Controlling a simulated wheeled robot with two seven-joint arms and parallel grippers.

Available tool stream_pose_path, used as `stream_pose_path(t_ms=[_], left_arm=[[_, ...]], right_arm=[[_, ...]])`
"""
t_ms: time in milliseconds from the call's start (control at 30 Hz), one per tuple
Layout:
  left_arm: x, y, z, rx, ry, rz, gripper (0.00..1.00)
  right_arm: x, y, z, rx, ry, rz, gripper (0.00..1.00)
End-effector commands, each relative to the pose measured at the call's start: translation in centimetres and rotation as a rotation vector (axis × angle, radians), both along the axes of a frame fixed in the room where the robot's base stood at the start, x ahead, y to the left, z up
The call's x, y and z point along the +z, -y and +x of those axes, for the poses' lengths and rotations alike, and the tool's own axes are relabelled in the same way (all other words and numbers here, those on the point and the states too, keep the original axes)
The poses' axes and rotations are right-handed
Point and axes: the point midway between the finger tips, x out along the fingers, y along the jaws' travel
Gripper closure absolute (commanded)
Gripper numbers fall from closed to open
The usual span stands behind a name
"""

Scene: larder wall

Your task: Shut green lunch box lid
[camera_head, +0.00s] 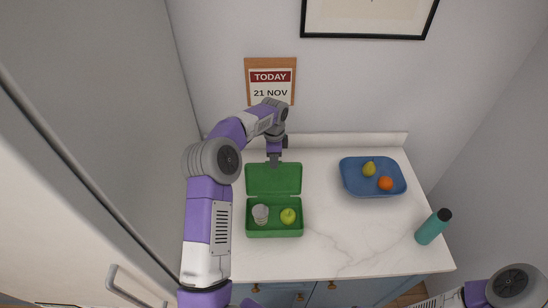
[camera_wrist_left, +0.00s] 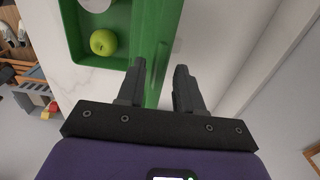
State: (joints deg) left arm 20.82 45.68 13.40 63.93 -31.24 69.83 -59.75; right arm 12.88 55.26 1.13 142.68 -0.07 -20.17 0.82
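The green lunch box (camera_head: 274,233) stands on the counter with its lid (camera_head: 274,181) open, tipped back toward the wall. A whitish cup (camera_head: 260,214) and a green apple (camera_head: 288,216) sit inside the box; the apple also shows in the left wrist view (camera_wrist_left: 103,42). My left gripper (camera_head: 274,163) is at the lid's far edge. In the left wrist view its fingers (camera_wrist_left: 158,75) are apart, with the green lid (camera_wrist_left: 156,35) running edge-on toward the gap. I cannot tell whether the fingers touch the lid. My right gripper is out of view; only part of that arm shows at bottom right.
A blue tray (camera_head: 352,190) holding a pear (camera_head: 369,169) and an orange (camera_head: 386,183) stands to the right. A teal bottle (camera_head: 432,228) stands near the counter's right edge. The marble counter (camera_head: 335,235) is clear between box and bottle. The wall is close behind the lid.

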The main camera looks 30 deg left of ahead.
Motion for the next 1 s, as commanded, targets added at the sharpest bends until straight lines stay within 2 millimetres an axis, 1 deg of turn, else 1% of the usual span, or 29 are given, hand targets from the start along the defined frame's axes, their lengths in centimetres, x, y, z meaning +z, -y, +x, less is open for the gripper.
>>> stream_pose_path(t_ms=[200,233,400,467,833,1000], left_arm=[[-0.06,-0.02,-0.01,0.001,0.0,0.0,0.64],[-0.05,-0.02,-0.01,0.001,0.0,0.0,0.66],[-0.04,-0.02,-0.01,0.001,0.0,0.0,0.92],[-0.04,-0.02,0.0,0.001,0.0,0.0,1.0],[-0.04,0.03,0.02,-0.001,0.003,0.002,1.0],[-0.11,0.91,0.12,-0.014,0.019,0.013,1.0]], right_arm=[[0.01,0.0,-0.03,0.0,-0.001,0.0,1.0],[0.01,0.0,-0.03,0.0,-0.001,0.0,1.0],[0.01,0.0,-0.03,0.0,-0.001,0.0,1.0],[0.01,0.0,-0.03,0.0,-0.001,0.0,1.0],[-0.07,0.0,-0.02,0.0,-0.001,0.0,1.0],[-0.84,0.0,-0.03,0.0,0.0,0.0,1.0]])
